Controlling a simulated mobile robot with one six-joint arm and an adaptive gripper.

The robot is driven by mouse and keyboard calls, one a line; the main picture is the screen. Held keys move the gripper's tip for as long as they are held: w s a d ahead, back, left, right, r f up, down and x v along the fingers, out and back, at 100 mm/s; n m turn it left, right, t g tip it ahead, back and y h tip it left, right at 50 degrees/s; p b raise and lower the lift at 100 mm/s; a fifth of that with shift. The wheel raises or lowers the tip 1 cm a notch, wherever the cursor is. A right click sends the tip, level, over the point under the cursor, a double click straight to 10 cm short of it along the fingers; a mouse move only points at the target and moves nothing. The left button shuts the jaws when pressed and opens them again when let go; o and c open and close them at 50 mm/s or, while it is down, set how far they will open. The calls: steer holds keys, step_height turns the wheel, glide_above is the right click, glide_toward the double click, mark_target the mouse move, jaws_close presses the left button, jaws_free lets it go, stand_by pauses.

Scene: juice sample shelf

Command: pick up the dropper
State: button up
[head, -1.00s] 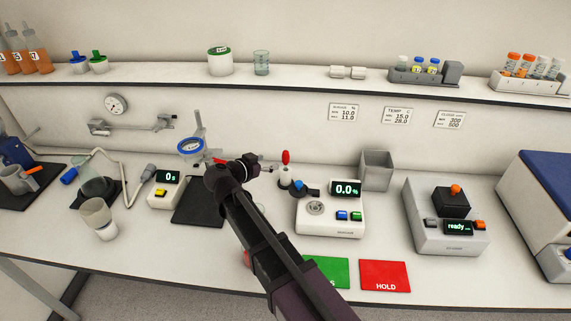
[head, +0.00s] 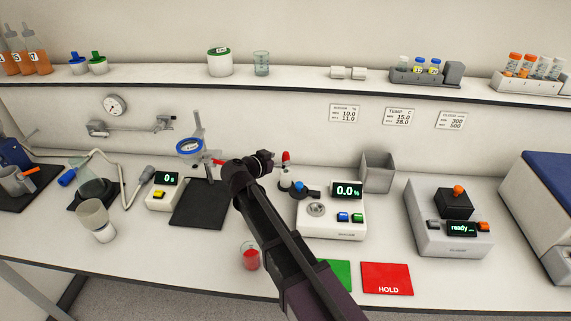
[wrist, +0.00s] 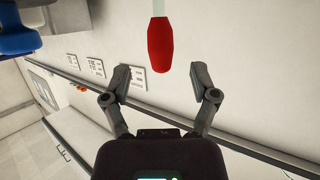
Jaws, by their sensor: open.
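The dropper has a red bulb (head: 285,156) and stands upright in a small holder in the middle of the bench. Its lower part is hidden in the holder. In the wrist view, the red bulb (wrist: 160,45) and part of the clear tube show ahead of my gripper (wrist: 158,82). My gripper is open and empty. In the head view, my gripper (head: 268,159) is just left of the bulb.
A meter reading 0.0 (head: 331,215) stands right of the holder, near a blue-topped piece (head: 299,188). A grey bin (head: 377,173) is behind. A ring stand (head: 200,140) is to the left, and a beaker of red liquid (head: 250,257) is in front.

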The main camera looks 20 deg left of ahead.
mark_target(283, 158)
steer(key=shift+b+x, duration=0.55)
steer(key=shift+x, duration=1.45)
steer(key=shift+a, duration=0.1)
steer(key=c, duration=0.8)
